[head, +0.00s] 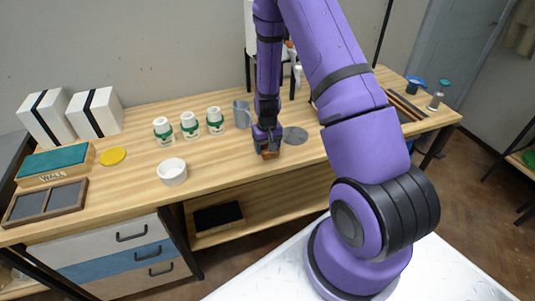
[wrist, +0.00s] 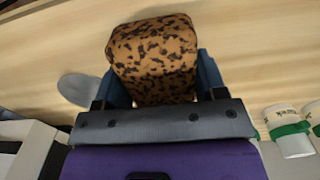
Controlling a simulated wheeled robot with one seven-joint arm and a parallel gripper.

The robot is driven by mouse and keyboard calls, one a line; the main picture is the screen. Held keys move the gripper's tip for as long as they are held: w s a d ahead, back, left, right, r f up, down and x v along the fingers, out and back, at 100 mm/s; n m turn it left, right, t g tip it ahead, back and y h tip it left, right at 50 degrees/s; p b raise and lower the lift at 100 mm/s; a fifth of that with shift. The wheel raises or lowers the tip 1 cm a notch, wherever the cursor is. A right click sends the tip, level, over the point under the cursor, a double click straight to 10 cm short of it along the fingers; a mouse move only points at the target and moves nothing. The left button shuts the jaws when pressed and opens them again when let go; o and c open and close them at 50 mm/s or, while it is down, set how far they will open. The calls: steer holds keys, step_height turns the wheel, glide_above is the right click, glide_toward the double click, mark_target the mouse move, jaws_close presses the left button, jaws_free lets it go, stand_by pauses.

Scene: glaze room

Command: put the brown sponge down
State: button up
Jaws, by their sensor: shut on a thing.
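The brown sponge (wrist: 155,55), speckled with dark spots, is held between the two fingers of my gripper (wrist: 160,88) in the wrist view. In the head view my gripper (head: 267,148) points down near the front edge of the wooden table (head: 130,185), with the sponge (head: 270,154) at its tips. The sponge is low over the tabletop; I cannot tell whether it touches the wood.
A grey disc (head: 295,135) lies just right of my gripper. A white bowl (head: 173,171) is farther left. Bare wood lies between bowl and gripper.

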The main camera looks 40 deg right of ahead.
steer(key=shift+f, duration=1.75)
steer(key=shift+f, duration=0.1)
steer(key=o, duration=1.1)
steer(key=shift+o, duration=0.2)
